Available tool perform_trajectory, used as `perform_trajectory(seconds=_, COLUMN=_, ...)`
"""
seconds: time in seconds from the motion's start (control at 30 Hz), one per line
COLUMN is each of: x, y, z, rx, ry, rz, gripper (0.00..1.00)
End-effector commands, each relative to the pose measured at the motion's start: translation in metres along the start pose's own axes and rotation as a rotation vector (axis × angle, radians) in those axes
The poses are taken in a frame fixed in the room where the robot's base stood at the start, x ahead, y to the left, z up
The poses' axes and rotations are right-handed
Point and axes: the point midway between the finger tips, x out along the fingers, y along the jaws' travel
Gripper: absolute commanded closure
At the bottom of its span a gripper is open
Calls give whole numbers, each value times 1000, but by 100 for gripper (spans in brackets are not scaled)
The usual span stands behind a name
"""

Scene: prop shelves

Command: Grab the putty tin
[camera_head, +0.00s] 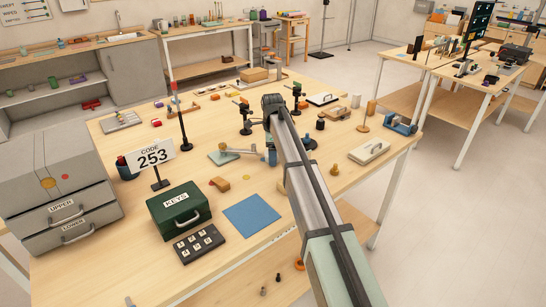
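I cannot tell for sure which thing is the putty tin; no label with that name is readable. A small dark round container (320,124) stands on the table right of my arm. A dark blue cylinder (125,171) stands beside the grey drawer unit at the left. My arm reaches from the bottom right up over the middle of the table. My gripper's fingers cannot be made out; the arm hides the area behind it.
The wooden table (110,245) is crowded. The grey drawers (65,190) fill the left edge. Thin posts rise near the back.

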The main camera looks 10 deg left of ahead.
Motion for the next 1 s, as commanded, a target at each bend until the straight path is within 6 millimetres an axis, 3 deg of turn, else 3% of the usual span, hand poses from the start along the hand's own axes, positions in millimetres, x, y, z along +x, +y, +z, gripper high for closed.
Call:
perform_trajectory(seconds=0.07, x=0, y=0, z=0, rx=0, ry=0, rz=0, gripper=29)
perform_trajectory(seconds=0.4, x=0, y=0, z=0, rx=0, ry=0, rz=0, gripper=62)
perform_trajectory(seconds=0.73, x=-5, y=0, z=0, rx=0, ry=0, rz=-1, gripper=63)
perform_trajectory(seconds=1.0, x=-46, y=-2, z=0, rx=0, ry=0, rz=-3, gripper=63)
